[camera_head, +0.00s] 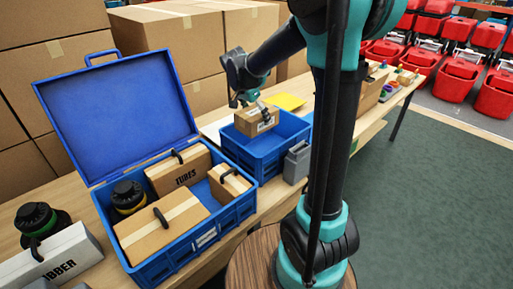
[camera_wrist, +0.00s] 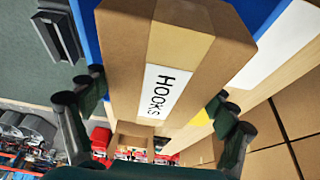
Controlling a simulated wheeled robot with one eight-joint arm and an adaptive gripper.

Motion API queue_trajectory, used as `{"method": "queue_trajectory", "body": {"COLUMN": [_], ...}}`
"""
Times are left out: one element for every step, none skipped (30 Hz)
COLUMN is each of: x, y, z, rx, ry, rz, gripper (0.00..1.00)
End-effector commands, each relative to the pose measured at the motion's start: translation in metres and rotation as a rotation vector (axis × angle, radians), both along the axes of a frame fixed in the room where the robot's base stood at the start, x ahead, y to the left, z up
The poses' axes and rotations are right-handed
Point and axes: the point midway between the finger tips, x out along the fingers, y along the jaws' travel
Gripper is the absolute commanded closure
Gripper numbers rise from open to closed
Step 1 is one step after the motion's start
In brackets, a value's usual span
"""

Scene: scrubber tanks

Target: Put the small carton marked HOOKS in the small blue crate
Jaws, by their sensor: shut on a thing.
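The small carton marked HOOKS (camera_wrist: 196,62) fills the middle of the wrist view, its white label readable. In the head view the carton (camera_head: 252,122) is over the small blue crate (camera_head: 284,150), near the crate's far left part. My gripper (camera_head: 258,104) is above it in the head view, and in the wrist view the fingers (camera_wrist: 155,122) lie on either side of the carton, shut on it. The carton's lower part is hidden by the crate wall or stands just above it; I cannot tell whether it touches the crate floor.
A large blue case (camera_head: 243,208) with its lid (camera_head: 115,105) open holds several cartons, one marked TUBES (camera_head: 180,172), left of the crate. A grey open box (camera_head: 297,163) stands beside the crate. Large cardboard boxes (camera_head: 170,38) are stacked behind. A yellow sheet (camera_head: 287,101) lies beyond.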

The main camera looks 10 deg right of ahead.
Motion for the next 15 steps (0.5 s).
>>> {"method": "queue_trajectory", "body": {"x": [0.0,0.001,0.001,0.0,0.001,0.001,0.001,0.0,0.001,0.001,0.0,0.0,0.0,0.0,0.0], "y": [0.0,0.0,0.0,0.0,0.0,0.0,0.0,0.0,0.0,0.0,0.0,0.0,0.0,0.0,0.0], "z": [-0.013,-0.02,-0.029,-0.036,-0.044,-0.053,-0.06,-0.067,-0.075,-0.081,-0.087,-0.093,-0.098,-0.101,-0.105], "rx": [0.0,0.0,0.0,0.0,0.0,0.0,0.0,0.0,0.0,0.0,0.0,0.0,0.0,0.0,0.0], "ry": [0.0,0.0,0.0,0.0,0.0,0.0,0.0,0.0,0.0,0.0,0.0,0.0,0.0,0.0,0.0], "rz": [0.0,0.0,0.0,0.0,0.0,0.0,0.0,0.0,0.0,0.0,0.0,0.0,0.0,0.0,0.0], "gripper": [0.51,0.51,0.51,0.51,0.51,0.51,0.51,0.51,0.51,0.51,0.51,0.51,0.51,0.51,0.51]}}
